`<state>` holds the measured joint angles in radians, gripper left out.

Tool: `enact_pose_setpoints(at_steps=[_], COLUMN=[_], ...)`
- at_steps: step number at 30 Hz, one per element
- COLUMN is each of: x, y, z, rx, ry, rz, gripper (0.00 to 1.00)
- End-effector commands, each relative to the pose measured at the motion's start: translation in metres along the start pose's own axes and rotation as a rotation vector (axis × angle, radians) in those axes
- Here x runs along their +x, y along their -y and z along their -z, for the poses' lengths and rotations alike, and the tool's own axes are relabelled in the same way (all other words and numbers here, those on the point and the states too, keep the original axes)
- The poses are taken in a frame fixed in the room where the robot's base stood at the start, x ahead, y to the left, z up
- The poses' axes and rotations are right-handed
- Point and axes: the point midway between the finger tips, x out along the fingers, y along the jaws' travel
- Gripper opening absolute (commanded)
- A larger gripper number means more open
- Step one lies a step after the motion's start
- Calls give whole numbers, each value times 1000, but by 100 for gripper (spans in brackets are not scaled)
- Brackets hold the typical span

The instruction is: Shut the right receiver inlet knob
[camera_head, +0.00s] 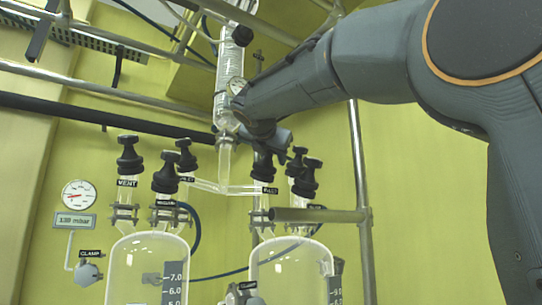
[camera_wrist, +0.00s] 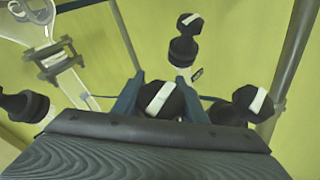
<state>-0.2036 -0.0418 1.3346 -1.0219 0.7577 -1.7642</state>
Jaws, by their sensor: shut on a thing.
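The right receiver inlet knob (camera_head: 263,169) is a black knob on the right glass receiver (camera_head: 290,272), above a small label that seems to read inlet. My gripper (camera_head: 264,148) comes down on it from above and hides its top. In the wrist view the knob (camera_wrist: 163,99) sits between the two blue-grey fingers of my gripper (camera_wrist: 159,102), which are shut on its sides. A white stripe on its top runs diagonally. Its lower part is hidden there by my gripper body.
Two more black knobs (camera_head: 297,160) (camera_head: 309,178) stand close to the right. The left receiver (camera_head: 147,270) carries several knobs, including the vent knob (camera_head: 129,155). A vertical glass column (camera_head: 229,90) stands just left of my wrist. A metal rail (camera_head: 318,215) crosses below.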

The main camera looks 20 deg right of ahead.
Motion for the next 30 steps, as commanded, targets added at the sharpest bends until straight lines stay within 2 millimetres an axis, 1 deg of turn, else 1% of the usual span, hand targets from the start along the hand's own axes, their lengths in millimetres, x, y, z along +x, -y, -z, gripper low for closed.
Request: enact_pose_setpoints(at_steps=[1,9,30], x=[0,-1,-8], y=[-2,7,21], z=[1,-1,0], rx=[15,116,327], ry=[-8,-6,-2], rz=[35,216,591], gripper=[16,16,16])
